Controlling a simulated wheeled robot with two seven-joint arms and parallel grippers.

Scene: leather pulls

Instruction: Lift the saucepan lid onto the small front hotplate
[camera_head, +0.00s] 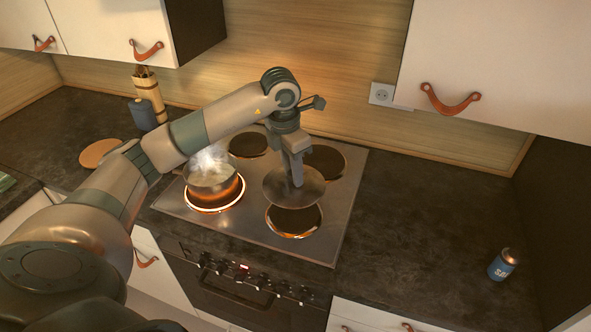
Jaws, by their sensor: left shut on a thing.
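My left gripper (297,180) points down and is shut on the saucepan lid (275,188), a round, dull grey-brown disc. The lid appears held above the hob, overlapping the far part of the small front hotplate (293,222) in the picture; its exact height is hard to judge. That hotplate is dark with an orange line along its near edge. The steaming saucepan (210,177) stands uncovered on the glowing front left hotplate (215,203). My left arm crosses in front of the hob's left side. My right gripper is not in view.
Two dark rear hotplates, the left (248,145) and the right (327,161), look empty. A blue can (503,265) stands on the right counter, which is otherwise clear. A round wooden board (99,153) and a dark blue container (143,115) are at left. Cupboards overhang the back.

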